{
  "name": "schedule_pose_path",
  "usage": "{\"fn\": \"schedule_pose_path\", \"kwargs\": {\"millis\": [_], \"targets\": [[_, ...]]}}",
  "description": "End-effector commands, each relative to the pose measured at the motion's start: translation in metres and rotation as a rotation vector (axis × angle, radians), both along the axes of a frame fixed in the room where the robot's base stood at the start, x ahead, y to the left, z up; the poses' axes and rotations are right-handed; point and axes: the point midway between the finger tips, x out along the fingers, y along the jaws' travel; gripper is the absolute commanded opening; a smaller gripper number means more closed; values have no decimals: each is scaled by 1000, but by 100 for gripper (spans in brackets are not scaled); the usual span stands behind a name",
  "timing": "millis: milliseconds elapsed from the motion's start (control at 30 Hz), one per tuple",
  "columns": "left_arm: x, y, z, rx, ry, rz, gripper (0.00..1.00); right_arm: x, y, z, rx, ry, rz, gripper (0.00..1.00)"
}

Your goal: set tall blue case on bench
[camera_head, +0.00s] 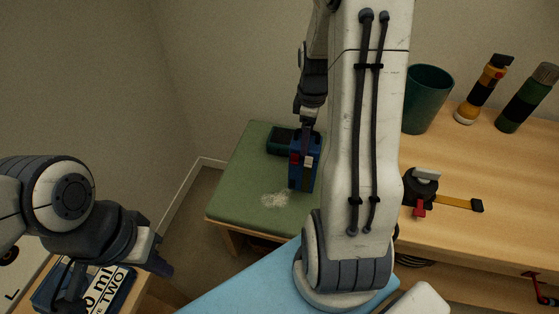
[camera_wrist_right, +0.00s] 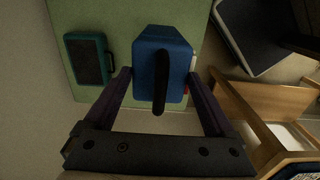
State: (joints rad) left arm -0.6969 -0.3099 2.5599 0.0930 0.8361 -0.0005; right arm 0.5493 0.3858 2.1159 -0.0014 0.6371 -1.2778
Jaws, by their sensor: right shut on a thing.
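The tall blue case (camera_head: 298,176) stands upright over the green bench top (camera_head: 250,165). Its black handle shows in the right wrist view, where the blue case (camera_wrist_right: 160,42) sits between my right gripper's fingers (camera_wrist_right: 158,76). My right gripper (camera_head: 306,143) is shut on it from above, partly hidden by my arm in the head view. I cannot tell whether the case's base touches the bench. My left gripper (camera_head: 120,275) hangs at the lower left, away from the bench; its finger opening is not clear.
A small teal case (camera_head: 279,140) lies on the bench behind the blue case; it also shows in the wrist view (camera_wrist_right: 87,58). A wooden workbench at right holds a teal bin (camera_head: 427,98), flashlight (camera_head: 484,90), green flask (camera_head: 527,98) and tape measure (camera_head: 420,188). The bench's front is free.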

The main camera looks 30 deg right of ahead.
Motion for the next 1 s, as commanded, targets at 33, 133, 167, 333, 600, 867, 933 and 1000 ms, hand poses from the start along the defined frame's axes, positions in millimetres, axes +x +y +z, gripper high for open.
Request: {"fn": "schedule_pose_path", "kwargs": {"millis": [33, 133, 167, 333, 600, 867, 933, 1000], "targets": [[0, 0, -2, 0, 0, 0, 0, 6, 10, -7, 1, 1, 7, 0], [0, 0, -4, 0, 0, 0, 0, 17, 28, -20, 1, 2, 7, 0], [0, 0, -4, 0, 0, 0, 0, 20, 34, -24, 1, 2, 7, 0], [0, 0, -6, 0, 0, 0, 0, 35, 56, -40, 0, 0, 3, 0], [0, 0, -9, 0, 0, 0, 0, 41, 65, -54, 1, 1, -2, 0], [0, 0, -14, 0, 0, 0, 0, 40, 64, -86, 0, 0, -2, 0], [0, 0, -13, 0, 0, 0, 0, 41, 64, -86, -1, -2, -2, 0], [0, 0, -13, 0, 0, 0, 0, 41, 64, -85, -1, -2, -2, 0]]}}
